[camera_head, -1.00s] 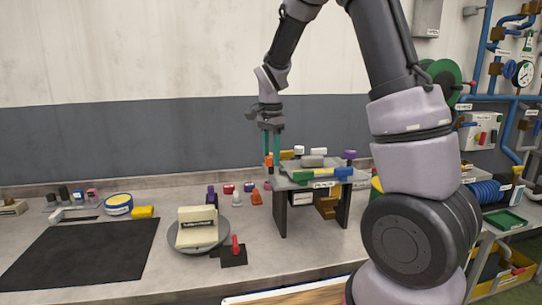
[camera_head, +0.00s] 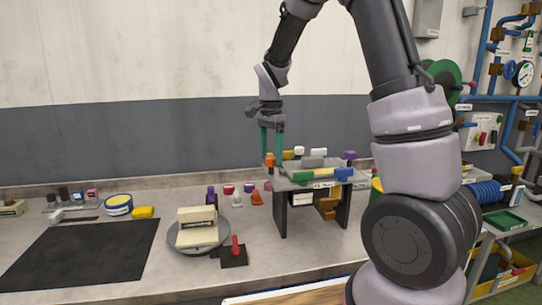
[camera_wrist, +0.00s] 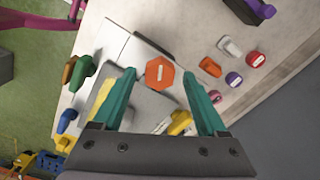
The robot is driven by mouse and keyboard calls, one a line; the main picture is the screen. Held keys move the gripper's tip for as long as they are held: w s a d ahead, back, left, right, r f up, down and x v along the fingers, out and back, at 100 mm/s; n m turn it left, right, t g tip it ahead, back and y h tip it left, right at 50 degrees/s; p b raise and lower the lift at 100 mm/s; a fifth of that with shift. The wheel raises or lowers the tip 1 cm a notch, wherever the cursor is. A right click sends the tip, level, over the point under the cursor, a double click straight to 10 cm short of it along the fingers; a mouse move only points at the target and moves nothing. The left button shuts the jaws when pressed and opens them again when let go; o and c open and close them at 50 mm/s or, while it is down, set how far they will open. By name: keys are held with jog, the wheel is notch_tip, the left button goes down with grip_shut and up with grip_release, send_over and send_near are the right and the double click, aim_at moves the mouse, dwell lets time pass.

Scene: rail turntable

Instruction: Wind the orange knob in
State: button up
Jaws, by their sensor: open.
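The orange knob (camera_head: 269,159) stands at the left back of the small raised bench (camera_head: 310,186). In the wrist view the orange knob (camera_wrist: 160,73) is a hexagon with a pale bar mark on top, seen between and just beyond my fingertips. My gripper (camera_head: 270,152) points down above the knob with its green fingers apart. In the wrist view my gripper (camera_wrist: 160,76) is open and empty, with a finger on either side of the knob. I cannot tell whether a finger touches it.
Other coloured knobs sit close by on the raised bench, including a yellow one (camera_wrist: 180,122), a white one (camera_head: 299,150) and a purple one (camera_head: 350,155). Small orange, white and purple pieces lie on the worktop. A turntable (camera_head: 198,240) carries a cream block. A dark mat (camera_head: 80,256) lies at left.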

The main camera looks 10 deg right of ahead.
aim_at(271, 158)
notch_tip(271, 158, up, 10)
dwell(0.4)
jog(key=s+d+r+n+t, duration=0.2)
jog(key=s, duration=0.5)
jog(key=s+d+r+n+t+y, duration=0.1)
jog(key=s+d+r+n+t, duration=0.1)
jog(key=s, duration=0.5)
jog(key=s+d+r+n+t+y, duration=0.1)
jog(key=s+d+r+n+t, duration=0.2)
jog(key=s, duration=0.5)
jog(key=shift+d+r+n, duration=0.25)
jog(key=shift+n, duration=0.35)
dwell(0.4)
